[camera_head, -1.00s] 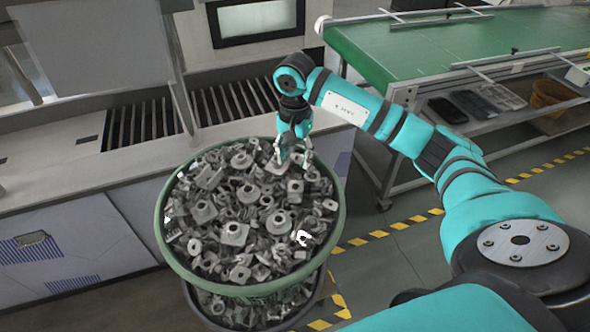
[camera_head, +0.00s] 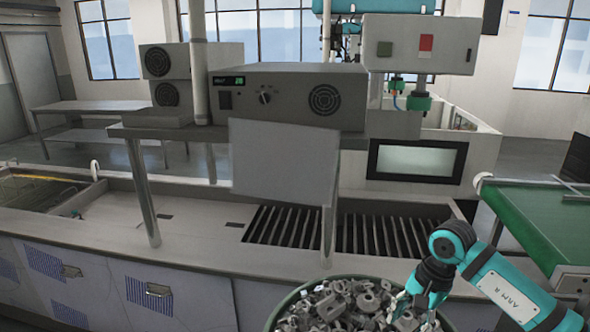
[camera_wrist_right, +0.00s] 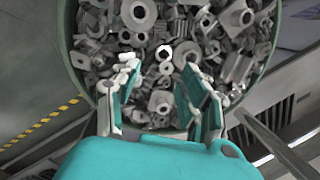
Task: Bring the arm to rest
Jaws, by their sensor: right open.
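My right arm (camera_head: 495,280) comes in from the lower right in the head view, bent at a joint above the bin. My right gripper (camera_head: 418,302) points down over the metal parts. In the right wrist view the right gripper (camera_wrist_right: 160,95) is open, with its two fingers apart and nothing held between them. Grey metal parts (camera_wrist_right: 165,55) fill the bin behind and around the fingertips; whether the tips touch them I cannot tell. My left gripper is not in view.
The round green bin (camera_head: 285,300) stands against the grey tank counter (camera_head: 120,220). Slatted openings (camera_head: 290,228) lie in the counter behind it. A grey control box (camera_head: 280,95) sits on a shelf above. A green conveyor (camera_head: 540,215) is at the right.

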